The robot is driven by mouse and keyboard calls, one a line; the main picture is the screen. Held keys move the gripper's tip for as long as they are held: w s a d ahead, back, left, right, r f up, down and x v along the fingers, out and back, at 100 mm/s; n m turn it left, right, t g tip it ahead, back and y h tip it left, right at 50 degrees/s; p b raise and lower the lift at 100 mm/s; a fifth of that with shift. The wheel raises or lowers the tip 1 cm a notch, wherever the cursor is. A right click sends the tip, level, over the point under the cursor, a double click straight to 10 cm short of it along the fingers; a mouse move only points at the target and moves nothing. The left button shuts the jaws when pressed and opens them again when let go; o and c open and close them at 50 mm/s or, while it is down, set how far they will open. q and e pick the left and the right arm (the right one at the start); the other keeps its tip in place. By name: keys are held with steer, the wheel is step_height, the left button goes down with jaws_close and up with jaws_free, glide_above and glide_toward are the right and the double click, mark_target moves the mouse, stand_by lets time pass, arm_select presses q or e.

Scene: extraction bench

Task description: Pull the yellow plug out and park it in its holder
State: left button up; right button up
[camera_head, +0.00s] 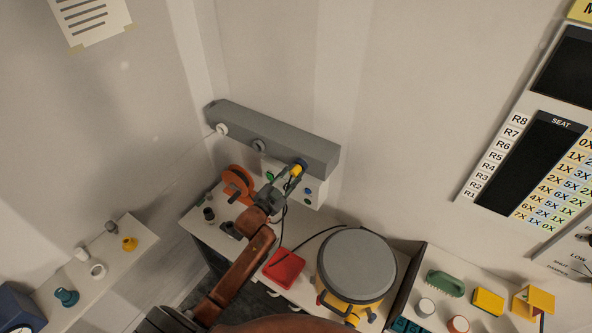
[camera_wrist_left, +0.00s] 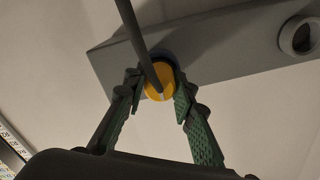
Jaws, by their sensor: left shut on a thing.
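The yellow plug (camera_head: 296,170) sits at the right end of the grey socket bar (camera_head: 230,117) on the back wall. My left gripper (camera_head: 290,174) is shut on the plug. In the left wrist view the yellow plug (camera_wrist_left: 158,84) lies between the green-padded fingertips of my left gripper (camera_wrist_left: 160,92), against the bar's blue-rimmed socket. A dark cable (camera_wrist_left: 138,35) runs from the plug. I cannot tell how deep the plug sits in the socket. No holder can be made out for certain. My right gripper is not in view.
A yellow drum with a grey lid (camera_head: 356,265) and a red tray (camera_head: 284,268) stand on the bench below. An orange reel (camera_head: 238,183) is left of my gripper. A side shelf (camera_head: 125,262) holds small pegs. A sponge and brush lie at right.

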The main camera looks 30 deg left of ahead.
arm_select(q)
jaws_close()
steer(key=shift+s, duration=0.15)
steer(key=shift+s+p, duration=0.35)
steer(key=shift+s, duration=0.15)
steer(key=shift+s, duration=0.25)
steer(key=shift+s+a+p, duration=0.15)
steer(key=shift+s+p, duration=0.35)
steer(key=shift+s, duration=0.35)
steer(key=shift+s, duration=0.35)
steer(key=shift+s+p, duration=0.3)
steer(key=shift+s, duration=0.05)
steer(key=shift+s, duration=0.2)
